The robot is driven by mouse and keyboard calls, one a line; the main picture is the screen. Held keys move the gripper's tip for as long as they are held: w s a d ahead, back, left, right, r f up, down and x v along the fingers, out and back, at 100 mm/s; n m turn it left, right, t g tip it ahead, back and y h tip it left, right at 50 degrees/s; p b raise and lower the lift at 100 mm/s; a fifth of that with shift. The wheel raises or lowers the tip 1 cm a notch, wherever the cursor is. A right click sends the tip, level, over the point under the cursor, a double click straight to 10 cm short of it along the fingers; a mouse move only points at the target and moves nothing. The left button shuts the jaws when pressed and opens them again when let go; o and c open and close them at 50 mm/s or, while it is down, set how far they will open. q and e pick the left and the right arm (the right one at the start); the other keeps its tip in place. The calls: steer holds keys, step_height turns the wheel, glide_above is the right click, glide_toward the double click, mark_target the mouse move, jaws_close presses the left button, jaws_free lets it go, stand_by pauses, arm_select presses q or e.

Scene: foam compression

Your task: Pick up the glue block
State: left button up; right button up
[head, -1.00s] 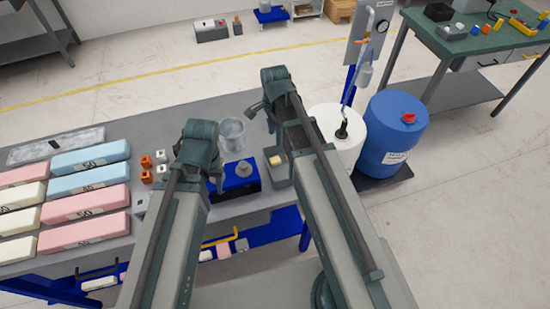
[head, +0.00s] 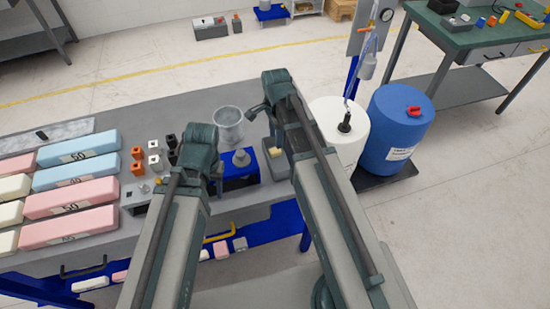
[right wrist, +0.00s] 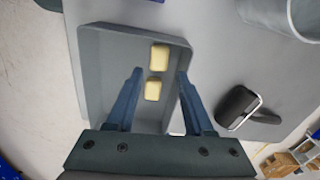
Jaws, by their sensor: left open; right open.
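Two small pale yellow blocks, the upper glue block (right wrist: 160,57) and the lower glue block (right wrist: 153,90), lie in a grey tray (right wrist: 88,75) in the right wrist view. My right gripper (right wrist: 160,75) is open over the tray, its fingers on either side of the lower block, with no visible grip on it. In the head view the tray (head: 278,170) sits beside my right arm, with a yellow block (head: 274,152) in it; the right fingers are mostly hidden by the arm. My left gripper (head: 217,178) is open and empty near the table's front edge, partly hidden by its arm.
A clear beaker (head: 229,122) and a blue device (head: 240,168) stand close to the tray. Pink, blue and cream foam blocks (head: 75,198) lie at the left. White (head: 338,150) and blue (head: 400,125) drums stand right of the table. A black-handled item (right wrist: 238,108) lies beside the tray.

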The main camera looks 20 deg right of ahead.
mark_target(275, 154)
arm_select(q)
steer(key=shift+f, duration=0.35)
arm_select(e)
steer(key=shift+f, duration=0.35)
arm_select(q)
step_height(275, 154, down, 5)
steer(key=b, duration=0.5)
steer(key=shift+f, duration=0.1)
arm_select(e)
step_height(275, 154, down, 5)
steer(key=shift+a+f, duration=0.1)
steer(key=shift+f, duration=0.05)
steer(key=shift+s, duration=0.1)
steer(key=shift+c, duration=0.3)
jaws_close()
